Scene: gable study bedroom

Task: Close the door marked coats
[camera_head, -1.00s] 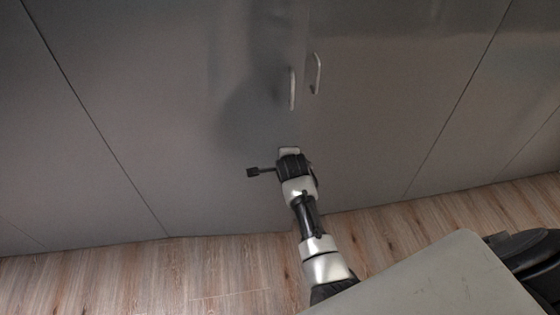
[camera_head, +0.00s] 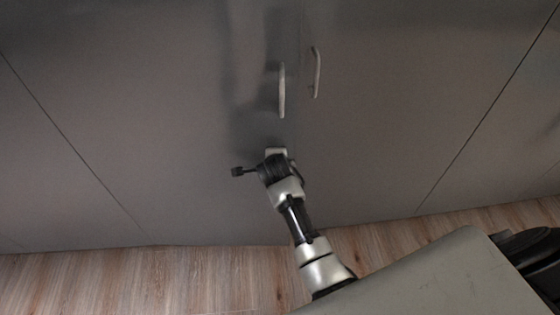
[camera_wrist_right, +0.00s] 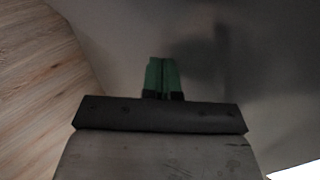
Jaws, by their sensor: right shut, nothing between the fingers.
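Two grey door panels meet near the middle of the head view, the left door (camera_head: 170,130) and the right door (camera_head: 390,120). No coats marking is readable on either. The left door has a pale bar handle (camera_head: 282,90) and the right door has another (camera_head: 316,72). The left handle sits a little lower in the picture; I cannot tell how far either door stands open. My right gripper (camera_head: 276,153) is in front of the left door, below its handle. Its green fingers (camera_wrist_right: 163,76) are shut and empty, close to a grey surface; contact cannot be told. My left gripper is out of view.
More grey panels flank the doors, with seams at left and right. Wooden floor (camera_head: 180,278) runs along the bottom of the doors and is clear at the lower left. It also shows at the left of the wrist view (camera_wrist_right: 40,100).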

